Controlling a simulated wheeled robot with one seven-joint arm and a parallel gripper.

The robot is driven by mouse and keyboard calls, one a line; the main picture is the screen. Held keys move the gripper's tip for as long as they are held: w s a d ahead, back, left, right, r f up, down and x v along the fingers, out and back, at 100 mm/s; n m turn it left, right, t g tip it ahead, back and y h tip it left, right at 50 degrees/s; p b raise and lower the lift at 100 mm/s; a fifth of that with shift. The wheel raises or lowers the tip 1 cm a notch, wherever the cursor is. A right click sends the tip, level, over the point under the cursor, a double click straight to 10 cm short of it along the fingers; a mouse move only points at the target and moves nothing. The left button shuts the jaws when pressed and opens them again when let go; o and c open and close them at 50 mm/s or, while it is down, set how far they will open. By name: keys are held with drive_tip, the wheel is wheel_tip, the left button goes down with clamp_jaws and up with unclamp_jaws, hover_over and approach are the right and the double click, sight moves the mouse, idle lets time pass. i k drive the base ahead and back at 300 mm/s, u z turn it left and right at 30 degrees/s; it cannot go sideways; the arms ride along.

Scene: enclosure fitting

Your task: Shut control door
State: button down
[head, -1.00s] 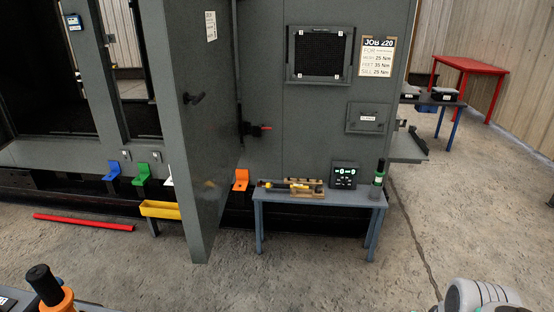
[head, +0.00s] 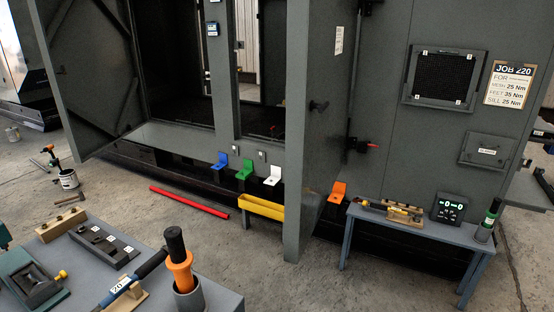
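A tall grey door (head: 308,150) of the enclosure stands open in the middle of the head view, swung out toward me. A second large grey door (head: 88,65) stands open at the left of the dark cabinet opening. No lettering readable here tells which is the control door. A small panel with a label (head: 487,150) sits flat on the right wall; its text is too small to read. My gripper is not in view.
A small bench (head: 352,212) with tools stands right of the middle door. A yellow tray (head: 262,207) is just left of it, and a red bar (head: 189,201) lies on the floor. A table (head: 215,292) with tools fills the lower left. Open floor lies between.

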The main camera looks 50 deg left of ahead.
sight(321, 36)
drive_tip(key=u, duration=0.85)
drive_tip(key=i, duration=0.75)
drive_tip(key=u, duration=0.7)
